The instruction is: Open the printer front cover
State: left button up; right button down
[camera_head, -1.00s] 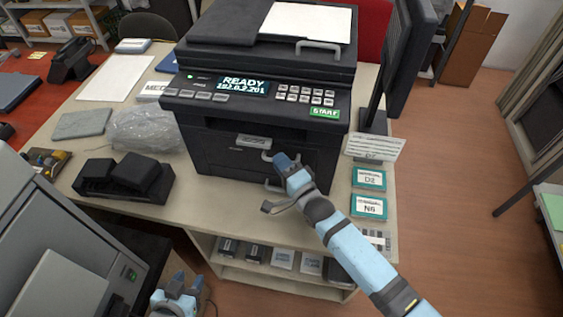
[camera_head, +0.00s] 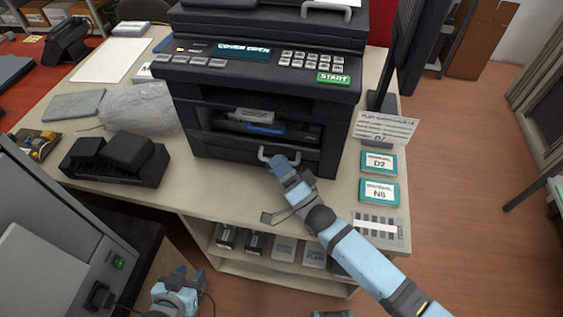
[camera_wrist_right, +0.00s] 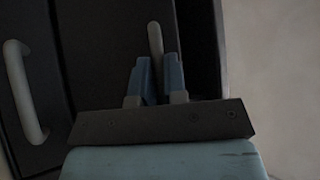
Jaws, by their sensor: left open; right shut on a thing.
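The black printer (camera_head: 262,90) stands on the table, and its display (camera_head: 243,51) reads "COVER OPEN". A dark opening in its front shows a blue-handled part (camera_head: 266,129) inside, below a grey tab. The front cover (camera_head: 232,149) is at the lower front, with a pale grey handle (camera_head: 264,155). My right gripper (camera_head: 283,170) is at this handle. In the right wrist view, its blue fingers (camera_wrist_right: 156,75) are shut on the handle (camera_wrist_right: 154,35); another pale handle (camera_wrist_right: 24,90) is to the left. My left gripper (camera_head: 178,280) is open and empty at the bottom left.
Teal-and-white boxes D2 (camera_head: 379,162) and N6 (camera_head: 379,191) lie right of the printer, below a label card (camera_head: 385,127). A black holder (camera_head: 116,160) and a clear plastic bag (camera_head: 142,108) are to its left. A grey machine (camera_head: 40,215) stands at lower left.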

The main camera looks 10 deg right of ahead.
jog(key=shift+s+a+f+n+y+b, duration=0.1)
jog(key=shift+s+f+n+y+b, duration=0.3)
jog(key=shift+n+y+b, duration=0.35)
jog(key=c, duration=1.2)
grip_release()
jog(key=shift+o, duration=0.2)
jog(key=s+d+f, duration=0.1)
jog(key=s+d, duration=0.8)
jog(key=s, duration=0.2)
jog(key=shift+s+f, duration=0.3)
jog(key=shift+a, duration=0.1)
